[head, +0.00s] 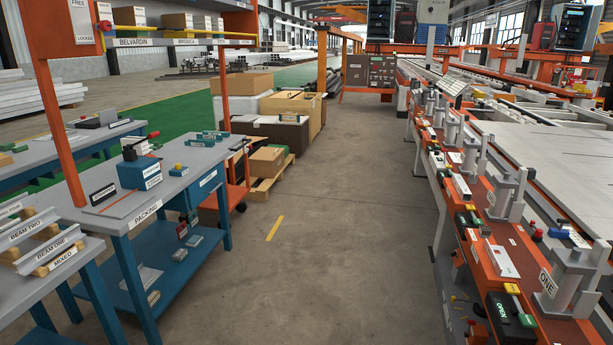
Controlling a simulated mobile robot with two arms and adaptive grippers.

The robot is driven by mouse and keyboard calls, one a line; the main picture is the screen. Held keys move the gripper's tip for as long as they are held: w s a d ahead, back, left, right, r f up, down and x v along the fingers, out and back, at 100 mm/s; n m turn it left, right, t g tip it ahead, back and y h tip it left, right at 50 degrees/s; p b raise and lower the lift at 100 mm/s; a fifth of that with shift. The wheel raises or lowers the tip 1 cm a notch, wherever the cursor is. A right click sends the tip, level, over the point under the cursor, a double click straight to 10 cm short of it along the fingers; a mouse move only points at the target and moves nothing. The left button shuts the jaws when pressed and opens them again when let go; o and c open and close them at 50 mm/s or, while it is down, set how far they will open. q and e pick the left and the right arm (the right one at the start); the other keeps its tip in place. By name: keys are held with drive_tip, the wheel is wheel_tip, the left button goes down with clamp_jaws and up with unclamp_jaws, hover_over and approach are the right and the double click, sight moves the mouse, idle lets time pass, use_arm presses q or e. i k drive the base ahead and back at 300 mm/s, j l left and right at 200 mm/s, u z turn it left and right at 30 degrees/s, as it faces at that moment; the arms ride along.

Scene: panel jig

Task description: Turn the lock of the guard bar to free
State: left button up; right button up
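A grey lock plate (80,18) is at the top left, on an orange post, cut by the top edge of the head view. It has a FREE label above and a LOCKED label below. A yellow bar (215,42), which looks like the guard bar, runs across the front of a shelf holding boxes. Neither of my grippers is in view.
A grey-topped bench marked PACKING (190,155) stands below the shelf, with a blue box (139,172) on it. A beam rack (45,240) is at the lower left. An orange bench with clamps (480,215) lines the right. The concrete aisle (330,200) between is clear.

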sight(105, 26)
drive_tip(key=i+l+u, duration=0.1)
drive_tip(key=i, duration=0.4)
drive_tip(key=i+l+u, duration=0.1)
drive_tip(key=i, duration=0.4)
drive_tip(key=i+l+u, duration=0.15)
drive_tip(key=i, duration=0.35)
drive_tip(key=i+l+u, duration=0.15)
drive_tip(key=i+u, duration=0.3)
drive_tip(key=i+l+u, duration=0.3)
drive_tip(key=i+u, duration=0.15)
drive_tip(key=i+l+u, duration=0.4)
drive_tip(key=k+l, duration=0.05)
